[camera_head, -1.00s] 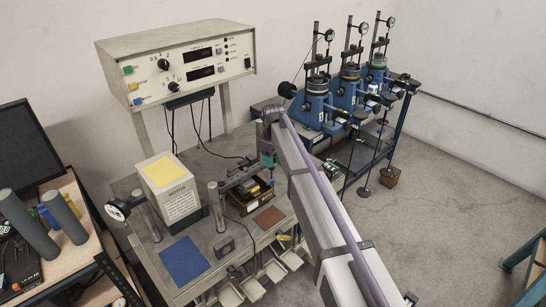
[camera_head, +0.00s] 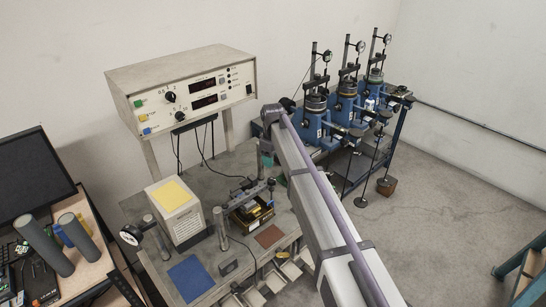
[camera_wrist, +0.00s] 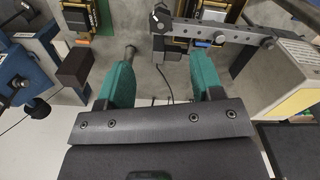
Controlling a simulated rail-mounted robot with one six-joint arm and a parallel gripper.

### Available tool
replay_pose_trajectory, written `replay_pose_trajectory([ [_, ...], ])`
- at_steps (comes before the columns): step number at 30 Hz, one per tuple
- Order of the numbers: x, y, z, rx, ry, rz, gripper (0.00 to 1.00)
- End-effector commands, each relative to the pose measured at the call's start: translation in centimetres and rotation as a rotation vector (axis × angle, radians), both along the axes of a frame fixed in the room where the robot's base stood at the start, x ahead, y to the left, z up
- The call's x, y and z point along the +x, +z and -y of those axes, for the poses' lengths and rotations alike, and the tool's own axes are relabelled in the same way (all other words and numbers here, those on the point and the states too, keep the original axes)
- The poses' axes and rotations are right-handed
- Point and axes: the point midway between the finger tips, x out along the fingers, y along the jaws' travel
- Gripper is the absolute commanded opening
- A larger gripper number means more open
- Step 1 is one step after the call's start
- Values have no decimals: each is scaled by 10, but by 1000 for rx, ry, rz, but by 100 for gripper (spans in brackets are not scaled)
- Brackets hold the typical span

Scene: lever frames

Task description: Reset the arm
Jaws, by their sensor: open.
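My arm reaches from the bottom of the head view to the worktable, with its elbow end by the blue devices. My gripper (camera_wrist: 162,82) shows in the wrist view with two green fingers apart and nothing between them. In the head view a small green part of the gripper (camera_head: 267,160) shows above the table, and the rest is hidden behind my arm. Below the fingers in the wrist view are the tabletop, a dark cable and a metal bar with holes (camera_wrist: 220,32).
A control box (camera_head: 185,90) stands on posts behind the table. A white motor box with a yellow top (camera_head: 175,205), a blue mat (camera_head: 190,278) and a brown mat (camera_head: 269,236) are on the table. Blue lever devices (camera_head: 345,108) stand at right.

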Motion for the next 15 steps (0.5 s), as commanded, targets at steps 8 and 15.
replay_pose_trajectory([
  [8, -6, -2, 2, 0, -127, 0, 61],
  [15, -189, -70, 111, 1, -694, -1, 61],
])
